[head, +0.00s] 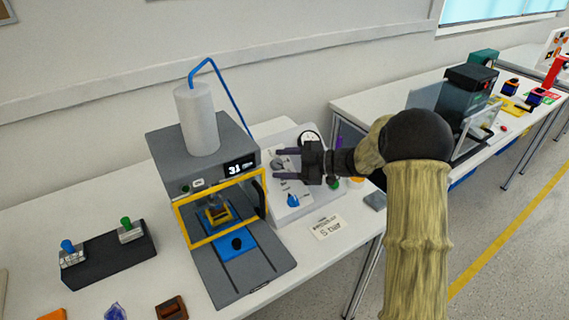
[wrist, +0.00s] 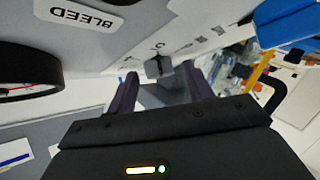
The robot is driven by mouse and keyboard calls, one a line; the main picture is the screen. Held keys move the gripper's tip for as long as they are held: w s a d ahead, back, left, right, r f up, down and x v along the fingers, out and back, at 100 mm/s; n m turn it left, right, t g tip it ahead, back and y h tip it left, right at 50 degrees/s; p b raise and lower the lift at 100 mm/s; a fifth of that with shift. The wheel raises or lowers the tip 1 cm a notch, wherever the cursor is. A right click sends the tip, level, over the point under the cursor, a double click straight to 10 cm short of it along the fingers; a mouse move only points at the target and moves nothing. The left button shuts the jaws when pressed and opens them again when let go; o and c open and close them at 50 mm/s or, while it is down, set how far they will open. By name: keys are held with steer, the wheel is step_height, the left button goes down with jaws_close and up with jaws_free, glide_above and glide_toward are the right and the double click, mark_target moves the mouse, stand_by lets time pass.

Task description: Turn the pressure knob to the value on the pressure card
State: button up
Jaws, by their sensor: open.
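The pressure card (head: 327,227) lies on the table in front of the white control panel; its large line seems to read "5 bar", with smaller print above. A grey knob (wrist: 158,66) on the panel shows between my fingertips in the wrist view, and it also shows in the head view (head: 279,162). I cannot read its label, so I cannot tell if it is the pressure knob. My gripper (head: 279,164) is open, with one finger on each side of the grey knob. I cannot tell whether the fingers touch it. A blue knob (head: 293,200) sits lower on the panel.
A round gauge (head: 309,138) and a "BLEED" label (wrist: 82,13) are on the panel. The grey press machine (head: 225,170) with its yellow frame stands close to the left of my gripper. A black box with switches (head: 105,255) is further left. A green knob (head: 333,183) is near my wrist.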

steer(key=v, duration=1.7)
steer(key=shift+d, duration=0.2)
steer(key=w+a+r+m+t+h, duration=0.1)
steer(key=w+r+m+t+h, duration=0.1)
steer(key=w+m+t+h, duration=0.4)
steer(key=s+d+f+m+h, duration=0.2)
steer(key=s+f+m+h, duration=0.1)
steer(key=s+m+h, duration=0.25)
steer(key=s+d+f+m+h, duration=0.2)
steer(key=s+d+m+h, duration=0.15)
steer(key=s+m, duration=0.3)
steer(key=s+a+f+m+g, duration=0.2)
steer(key=s+f+g, duration=0.15)
steer(key=s, duration=0.55)
steer(key=s+a+f+m+g, duration=0.15)
steer(key=s+g, duration=0.25)
steer(key=s, duration=0.5)
step_height(320, 180, up, 17)
steer(key=p, duration=1.7)
steer(key=shift+a+t+p, duration=0.25)
steer(key=shift+t+p, duration=0.1)
steer(key=shift+p, duration=0.05)
